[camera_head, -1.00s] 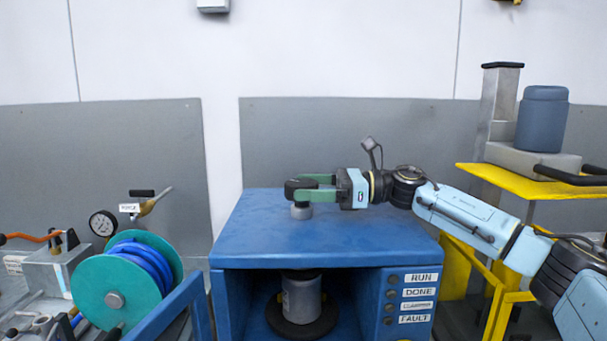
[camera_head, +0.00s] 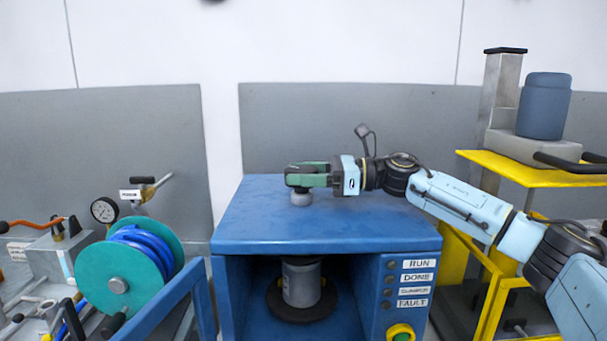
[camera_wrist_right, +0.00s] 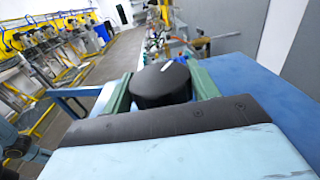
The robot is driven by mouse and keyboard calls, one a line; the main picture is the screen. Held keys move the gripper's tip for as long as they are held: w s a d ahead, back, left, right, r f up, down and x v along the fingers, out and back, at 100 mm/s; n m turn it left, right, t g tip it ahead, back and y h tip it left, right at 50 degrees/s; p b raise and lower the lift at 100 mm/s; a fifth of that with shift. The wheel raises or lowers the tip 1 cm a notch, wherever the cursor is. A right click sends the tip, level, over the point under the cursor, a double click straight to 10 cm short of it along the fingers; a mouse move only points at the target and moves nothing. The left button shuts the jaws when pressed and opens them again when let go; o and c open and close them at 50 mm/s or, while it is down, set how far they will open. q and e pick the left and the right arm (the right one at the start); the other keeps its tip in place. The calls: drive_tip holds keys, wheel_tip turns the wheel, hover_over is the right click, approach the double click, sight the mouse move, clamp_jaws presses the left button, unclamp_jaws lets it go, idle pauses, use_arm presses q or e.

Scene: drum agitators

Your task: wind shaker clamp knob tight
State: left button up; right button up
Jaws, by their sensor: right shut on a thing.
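The blue shaker cabinet (camera_head: 250,235) stands in the middle of the head view. The black round clamp knob (camera_wrist_right: 162,86) sits above its top, over a short grey collar (camera_head: 301,199). My right gripper (camera_head: 306,173) reaches in level from the right, and its green fingers are shut on the knob. In the wrist view the fingers lie on either side of the knob, which has a white mark on top. In the head view the fingers hide part of the knob. A grey drum (camera_head: 301,283) stands inside the cabinet's open bay. My left gripper is not in view.
Labels and buttons (camera_head: 414,277) are on the cabinet's front right. A teal reel with blue hose (camera_head: 105,280) and a gauge (camera_head: 104,210) are at left. A yellow stand (camera_head: 530,170) with a dark blue container (camera_head: 544,107) is at right. Most of the cabinet top is clear.

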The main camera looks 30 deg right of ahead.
drive_tip(key=shift+f+m+t+h, duration=0.1)
drive_tip(key=shift+m+t+h, duration=0.5)
drive_tip(key=shift+t, duration=0.1)
drive_tip(key=shift+s+m+t+h+p, duration=0.1)
drive_tip(key=shift+m+t+h+p, duration=0.3)
drive_tip(key=shift+m+t+h, duration=0.35)
drive_tip(key=m+t+h+p, duration=0.2)
drive_tip(key=p, duration=0.1)
drive_tip(key=shift+h, duration=0.25)
drive_tip(key=o, duration=1)
drive_tip(key=shift+c, duration=0.2)
